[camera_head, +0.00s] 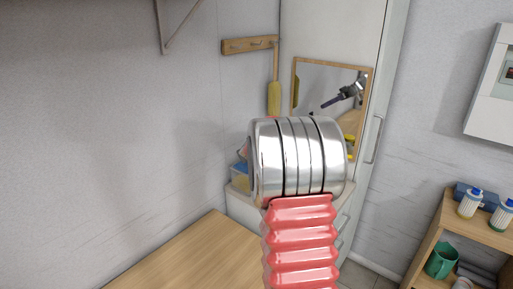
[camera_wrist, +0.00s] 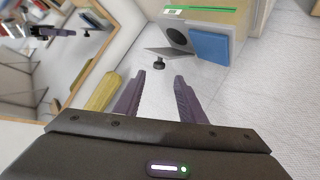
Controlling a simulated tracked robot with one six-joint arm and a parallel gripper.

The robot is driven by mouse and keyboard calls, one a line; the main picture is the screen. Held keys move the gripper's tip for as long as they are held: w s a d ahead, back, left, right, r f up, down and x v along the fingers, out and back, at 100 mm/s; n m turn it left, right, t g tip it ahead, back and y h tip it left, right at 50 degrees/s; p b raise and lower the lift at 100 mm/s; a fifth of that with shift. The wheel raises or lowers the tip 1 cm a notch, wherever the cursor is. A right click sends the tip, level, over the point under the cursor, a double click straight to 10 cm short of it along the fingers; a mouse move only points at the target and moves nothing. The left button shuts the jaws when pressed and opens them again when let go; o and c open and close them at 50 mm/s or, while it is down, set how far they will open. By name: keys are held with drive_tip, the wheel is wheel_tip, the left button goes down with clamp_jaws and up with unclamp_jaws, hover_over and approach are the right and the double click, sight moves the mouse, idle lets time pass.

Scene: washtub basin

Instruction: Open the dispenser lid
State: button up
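A pale box with a green strip, apparently the dispenser (camera_wrist: 222,19), is at the top of the wrist view. It has a dark round patch and a blue panel on its face. A thin grey flap, apparently its lid (camera_wrist: 176,54), carries a black knob (camera_wrist: 158,63). My gripper (camera_wrist: 159,76) is open and empty, its two purple-grey fingers pointing at the knob. The knob appears just beyond the fingertips; I cannot tell the exact gap. In the head view, my arm hides most of that spot; a blue and yellowish box (camera_head: 240,177) shows at its left.
A yellow brush (camera_head: 274,98) hangs from a wooden hook rail (camera_head: 249,45). A wood-framed mirror (camera_head: 312,85) reflects my gripper. A wooden top (camera_head: 200,258) lies at lower left.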

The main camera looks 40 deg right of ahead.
drive_tip(key=shift+v, duration=1.65)
